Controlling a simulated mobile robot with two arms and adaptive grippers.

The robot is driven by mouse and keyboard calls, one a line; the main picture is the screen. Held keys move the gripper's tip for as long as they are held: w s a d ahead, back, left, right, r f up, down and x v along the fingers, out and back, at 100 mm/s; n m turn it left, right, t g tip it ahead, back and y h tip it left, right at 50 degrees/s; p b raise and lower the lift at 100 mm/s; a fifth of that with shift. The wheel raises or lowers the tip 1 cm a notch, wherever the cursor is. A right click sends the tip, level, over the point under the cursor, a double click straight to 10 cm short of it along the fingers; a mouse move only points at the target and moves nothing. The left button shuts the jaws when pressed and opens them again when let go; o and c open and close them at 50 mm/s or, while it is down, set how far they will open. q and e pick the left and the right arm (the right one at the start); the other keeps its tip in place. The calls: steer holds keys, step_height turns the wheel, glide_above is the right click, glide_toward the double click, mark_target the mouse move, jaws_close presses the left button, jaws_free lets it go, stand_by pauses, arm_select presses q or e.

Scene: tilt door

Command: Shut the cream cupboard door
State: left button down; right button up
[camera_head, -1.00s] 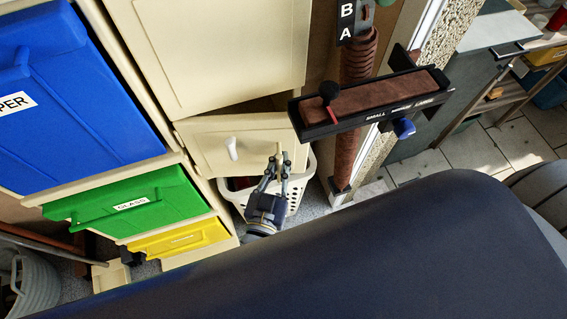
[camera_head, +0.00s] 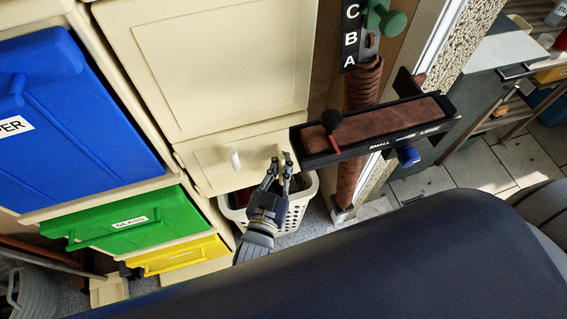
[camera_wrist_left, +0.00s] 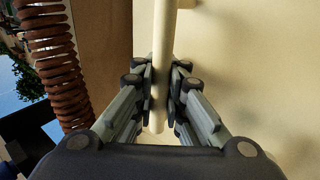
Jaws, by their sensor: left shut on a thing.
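The cream cupboard door (camera_head: 213,168) is the small panel below a larger cream panel in the head view. It looks nearly flush with the cupboard front, and no dark gap shows along its top edge; whether it is fully shut I cannot tell. A pale handle (camera_head: 235,160) stands on its face. My left gripper (camera_head: 278,162) is at the door's right side. In the left wrist view, my left gripper (camera_wrist_left: 160,98) is shut on a cream bar (camera_wrist_left: 160,55), with the cream door surface (camera_wrist_left: 250,75) to its right. My right gripper is not in view.
A white basket (camera_head: 297,207) stands below the door. A black shelf with a brown pad (camera_head: 385,122) juts out at the right, near a brown ribbed post (camera_head: 362,88). Blue (camera_head: 85,130), green (camera_head: 150,222) and yellow (camera_head: 180,256) bins are at the left.

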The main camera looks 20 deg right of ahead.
arm_select(q)
steer(key=shift+w+a+f, duration=0.1)
steer(key=shift+a, duration=0.05)
steer(key=c, duration=1.9)
jaws_free()
steer(key=shift+o, duration=0.6)
steer(key=shift+a, duration=0.15)
steer(key=v, duration=1.2)
